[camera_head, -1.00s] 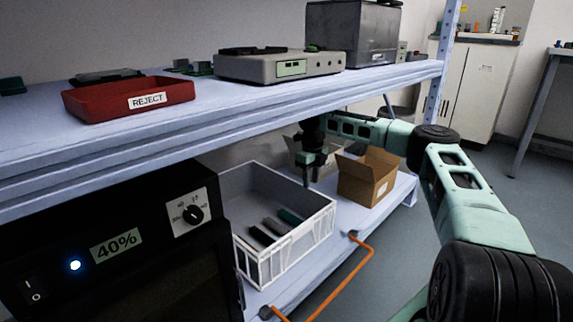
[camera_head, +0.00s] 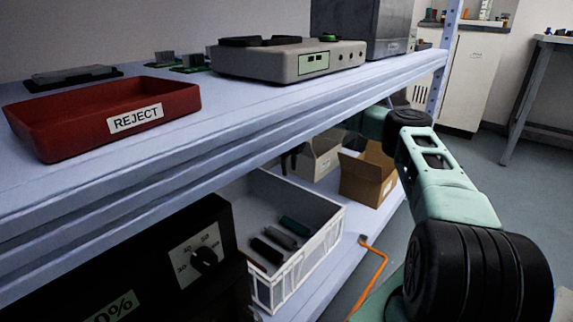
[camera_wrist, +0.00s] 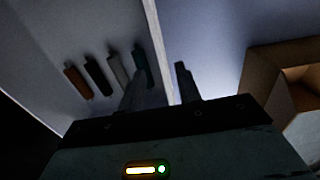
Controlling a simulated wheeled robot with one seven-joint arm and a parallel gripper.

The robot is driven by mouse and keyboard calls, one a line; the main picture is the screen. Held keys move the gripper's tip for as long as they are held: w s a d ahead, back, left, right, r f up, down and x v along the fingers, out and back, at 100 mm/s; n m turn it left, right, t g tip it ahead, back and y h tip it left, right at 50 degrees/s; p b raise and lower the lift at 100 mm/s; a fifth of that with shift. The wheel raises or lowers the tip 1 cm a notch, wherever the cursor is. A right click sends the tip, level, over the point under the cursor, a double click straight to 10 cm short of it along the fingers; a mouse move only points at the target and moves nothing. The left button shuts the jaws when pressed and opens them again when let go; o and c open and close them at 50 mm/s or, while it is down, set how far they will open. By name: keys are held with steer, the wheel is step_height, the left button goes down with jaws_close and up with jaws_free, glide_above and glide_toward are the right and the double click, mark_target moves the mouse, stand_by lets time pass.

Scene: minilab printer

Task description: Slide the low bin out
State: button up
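The low bin is a white open crate (camera_head: 311,256) on the lower shelf, with several small dark, grey and green sticks inside. Its wall also shows in the wrist view (camera_wrist: 158,45). My gripper (camera_wrist: 159,76) is open in the wrist view, one finger inside the bin and the other outside, with the bin's wall between them. A gap shows between the right finger and the wall; whether the left finger touches it I cannot tell. In the head view the upper shelf hides my gripper.
The upper shelf (camera_head: 170,178) overhangs the bin. A cardboard box (camera_head: 365,180) stands beyond the bin, and a black device with a dial (camera_head: 203,257) stands at its left. An orange bar (camera_head: 372,270) sticks out from the lower shelf's front edge.

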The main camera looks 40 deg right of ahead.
steer(key=b, duration=0.9)
glide_above(289, 212)
steer(key=f, duration=1.2)
steer(key=shift+w+d, duration=0.1)
steer(key=shift+d, duration=0.1)
jaws_close()
stand_by(0.3)
